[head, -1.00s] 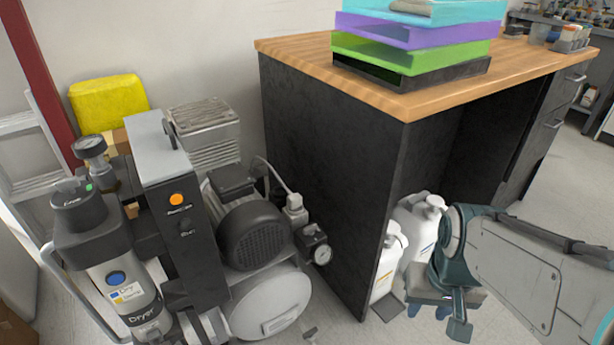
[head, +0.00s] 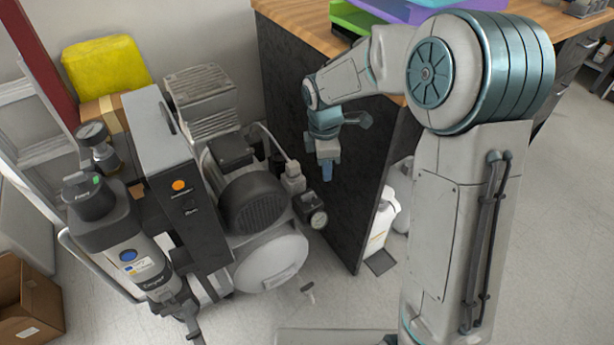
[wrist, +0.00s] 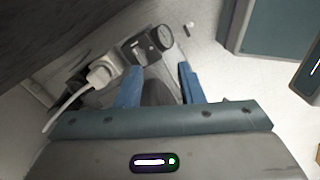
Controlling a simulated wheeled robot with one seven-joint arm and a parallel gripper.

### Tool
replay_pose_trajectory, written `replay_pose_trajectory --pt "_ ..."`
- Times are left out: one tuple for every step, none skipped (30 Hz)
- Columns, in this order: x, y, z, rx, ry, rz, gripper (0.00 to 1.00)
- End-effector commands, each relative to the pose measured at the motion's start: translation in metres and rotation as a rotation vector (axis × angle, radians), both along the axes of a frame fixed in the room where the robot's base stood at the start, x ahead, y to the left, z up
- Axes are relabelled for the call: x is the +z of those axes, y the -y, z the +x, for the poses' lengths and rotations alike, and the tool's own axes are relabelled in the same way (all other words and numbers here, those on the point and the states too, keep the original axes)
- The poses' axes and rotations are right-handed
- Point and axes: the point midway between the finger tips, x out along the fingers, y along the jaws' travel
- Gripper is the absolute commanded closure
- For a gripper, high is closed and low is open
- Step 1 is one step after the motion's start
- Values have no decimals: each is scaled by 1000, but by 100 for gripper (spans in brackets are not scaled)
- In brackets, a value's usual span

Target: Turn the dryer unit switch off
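The dryer unit (head: 125,245) is an upright grey cylinder with a black cap (head: 88,197) at the left of the head view. My gripper (head: 327,172) hangs in front of the dark desk side, right of the compressor and well apart from the dryer. In the wrist view my gripper (wrist: 160,88) has its two blue fingers apart with nothing held. The dryer is not recognisable there.
The compressor's grey panel (head: 165,150) with an orange button stands between dryer and motor (head: 253,203). A pressure gauge (head: 318,219) and white plug (wrist: 102,72) are near my gripper. The desk (head: 330,130) stands behind it. A cardboard box (head: 28,305) lies at lower left.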

Motion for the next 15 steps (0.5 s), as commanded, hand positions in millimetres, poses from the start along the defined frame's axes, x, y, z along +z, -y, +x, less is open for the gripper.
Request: replay_pose_trajectory --pt "0 -12 11 96 -14 10 65" --pt "-3 -18 16 152 -19 14 65" --pt "-6 -24 22 216 -24 19 65" --pt "-8 -29 26 260 -26 25 65" --pt "-10 -33 30 298 -28 29 65" --pt "-12 -37 34 340 -30 34 65" --pt "-14 -40 36 366 -31 36 65" --pt "-15 -42 38 387 -33 39 65" --pt "-17 -44 39 410 -33 41 65" --pt "-18 -46 41 422 -33 42 65" --pt "-20 -46 41 431 -33 43 65" --pt "-24 -47 42 439 -34 44 65" --pt "-27 -47 42 441 -34 44 65" --pt "-31 -47 42 442 -34 44 65" --pt "-37 -47 42 442 -34 44 65"
